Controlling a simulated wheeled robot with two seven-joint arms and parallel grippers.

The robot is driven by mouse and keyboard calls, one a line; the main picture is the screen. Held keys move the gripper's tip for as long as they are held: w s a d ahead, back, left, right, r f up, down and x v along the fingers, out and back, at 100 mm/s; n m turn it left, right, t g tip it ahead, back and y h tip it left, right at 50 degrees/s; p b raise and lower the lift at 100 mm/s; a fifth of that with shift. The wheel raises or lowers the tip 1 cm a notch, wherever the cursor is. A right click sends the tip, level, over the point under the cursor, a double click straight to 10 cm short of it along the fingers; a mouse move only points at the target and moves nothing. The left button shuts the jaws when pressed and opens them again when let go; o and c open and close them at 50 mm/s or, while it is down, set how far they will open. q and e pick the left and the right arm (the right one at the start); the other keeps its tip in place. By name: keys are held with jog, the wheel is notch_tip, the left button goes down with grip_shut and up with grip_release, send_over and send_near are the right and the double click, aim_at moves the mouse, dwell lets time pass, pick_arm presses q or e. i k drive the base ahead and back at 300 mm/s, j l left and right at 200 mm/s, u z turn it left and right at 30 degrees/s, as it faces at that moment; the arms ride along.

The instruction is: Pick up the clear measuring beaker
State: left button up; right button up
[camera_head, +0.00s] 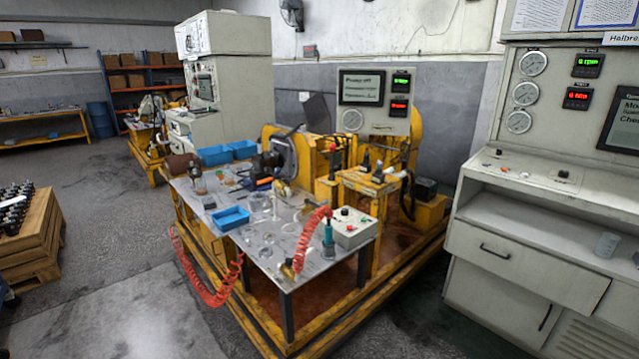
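Neither of my grippers can be made out in the head view. Small dark parts show at the far left and far right edges, but they are too cut off to identify.
A metal worktable (290,262) on a yellow frame stands in the middle, with blue trays (231,218), tools and a red coiled hose (308,240). Wooden crates (38,240) stand at the left. Bare floor lies in front and between the table and console.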

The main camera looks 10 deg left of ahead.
aim_at(201, 185)
jog(key=i+j+z, duration=0.15)
jog(key=j+z, duration=0.25)
jog(key=j, duration=0.15)
jog(key=i+j+z, duration=0.1)
jog(key=j+z, duration=0.25)
jog(key=j, duration=0.2)
jog(key=j+z, duration=0.4)
jog(key=j, duration=0.15)
